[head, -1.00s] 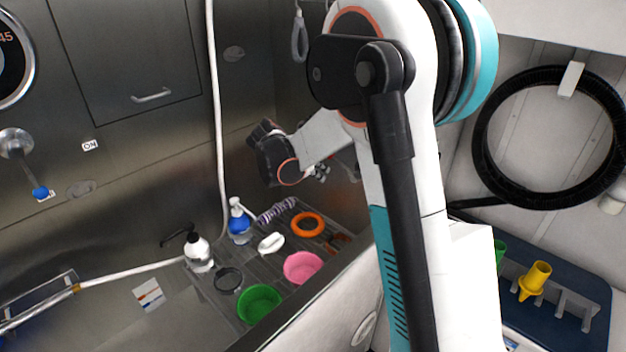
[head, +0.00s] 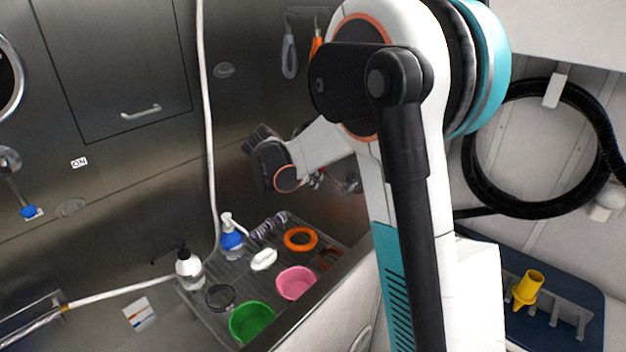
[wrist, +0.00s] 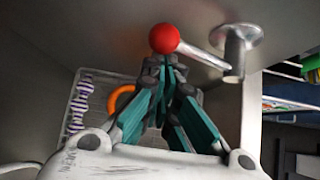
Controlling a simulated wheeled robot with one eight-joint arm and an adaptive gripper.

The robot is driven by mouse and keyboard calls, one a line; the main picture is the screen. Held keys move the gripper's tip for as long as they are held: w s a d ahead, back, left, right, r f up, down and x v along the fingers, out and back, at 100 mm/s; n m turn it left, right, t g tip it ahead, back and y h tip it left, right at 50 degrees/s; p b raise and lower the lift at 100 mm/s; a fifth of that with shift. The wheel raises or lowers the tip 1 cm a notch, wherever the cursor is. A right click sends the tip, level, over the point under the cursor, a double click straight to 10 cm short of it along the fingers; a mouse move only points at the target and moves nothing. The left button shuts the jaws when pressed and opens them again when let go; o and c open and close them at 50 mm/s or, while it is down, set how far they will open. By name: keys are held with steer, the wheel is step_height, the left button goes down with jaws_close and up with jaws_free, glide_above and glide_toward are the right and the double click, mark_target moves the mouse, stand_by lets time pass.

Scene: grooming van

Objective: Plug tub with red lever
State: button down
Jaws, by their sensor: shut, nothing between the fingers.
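The red lever shows in the wrist view as a red ball knob (wrist: 164,38) on a thin metal rod, which runs right to a round metal mount (wrist: 237,42) on the steel wall. My gripper (wrist: 166,70) is shut and empty, its teal fingers together with the tips right at the knob's lower side. I cannot tell whether they touch it. In the head view my gripper (head: 317,181) is mostly hidden behind my arm, and the red knob is not visible. The steel tub shows behind a rack (head: 205,300); its drain is not visible.
The rack holds a green bowl (head: 252,323), a pink bowl (head: 295,283), an orange ring (head: 300,239), and pump bottles (head: 231,238). A blue-tipped lever (head: 28,211) is on the left wall by an ON label. A white hose (head: 207,130) hangs down the wall.

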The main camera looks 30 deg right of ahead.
steer(key=shift+r, duration=0.15)
steer(key=s+d+r+m+t+y, duration=0.1)
steer(key=s+d+r+m+t, duration=0.1)
steer(key=s+r+m+t, duration=0.3)
steer(key=shift+s+d+r+m+t, duration=0.35)
steer(key=shift+s+r+t, duration=0.65)
steer(key=shift+t, duration=1.1)
steer(key=shift+s+f, duration=0.15)
